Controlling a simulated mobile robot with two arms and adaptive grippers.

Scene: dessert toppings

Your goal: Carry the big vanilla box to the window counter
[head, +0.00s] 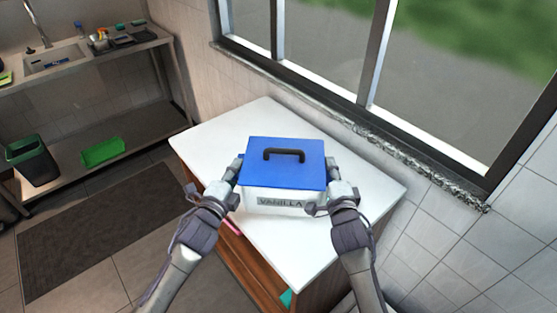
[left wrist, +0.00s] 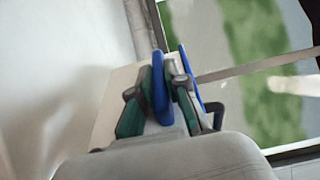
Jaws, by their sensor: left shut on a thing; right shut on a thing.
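The big vanilla box (head: 284,165) has a white body, a blue lid with a black handle and a front label that reads vanilla. It is level at the middle of the white-topped window counter (head: 240,128); I cannot tell whether it rests on the top or hangs just above it. My left gripper (head: 236,169) is shut on the box's left side. My right gripper (head: 333,171) is shut on its right side. In the left wrist view, a blue part of the box (left wrist: 159,85) shows between the green-padded fingers. The box's underside is hidden.
The window sill (head: 420,160) and tiled wall border the counter's far side. The counter top is bare around the box. A steel sink bench (head: 80,62) stands at the left, with a dark bin (head: 33,162) and a green tray (head: 101,151) on its lower shelf.

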